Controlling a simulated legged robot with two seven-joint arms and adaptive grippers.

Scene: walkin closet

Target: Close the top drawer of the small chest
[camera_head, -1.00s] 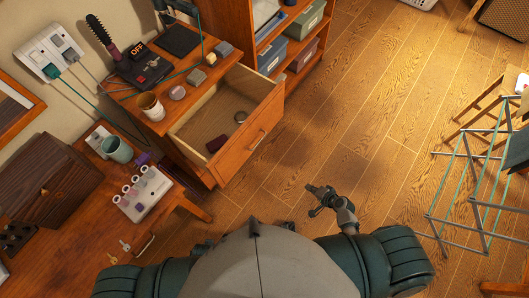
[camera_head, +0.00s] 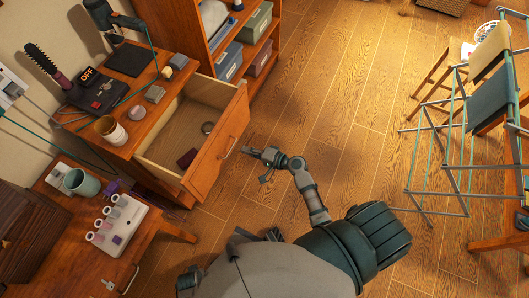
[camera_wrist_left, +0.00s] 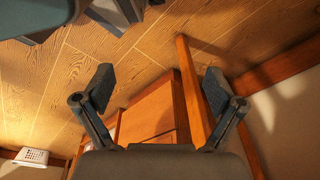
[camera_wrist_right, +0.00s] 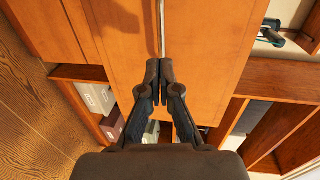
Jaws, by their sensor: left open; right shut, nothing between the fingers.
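The small chest (camera_head: 150,128) stands at the left in the head view. The drawer front has a metal handle. My right gripper (camera_head: 256,154) is shut and empty, just right of the drawer front; I cannot tell whether it touches. In the right wrist view, its fingertips (camera_wrist_right: 160,62) are together before orange wood panels (camera_wrist_right: 215,45). My left gripper (camera_wrist_left: 158,82) is open and empty in the left wrist view, above the floor and wooden furniture.
A desk (camera_head: 150,250) with a white rack (camera_head: 118,225) stands at lower left. A shelf (camera_head: 225,45) with boxes stands behind the chest. A drying rack (camera_head: 435,165) and chair stand right. Floor (camera_head: 340,110) between is clear.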

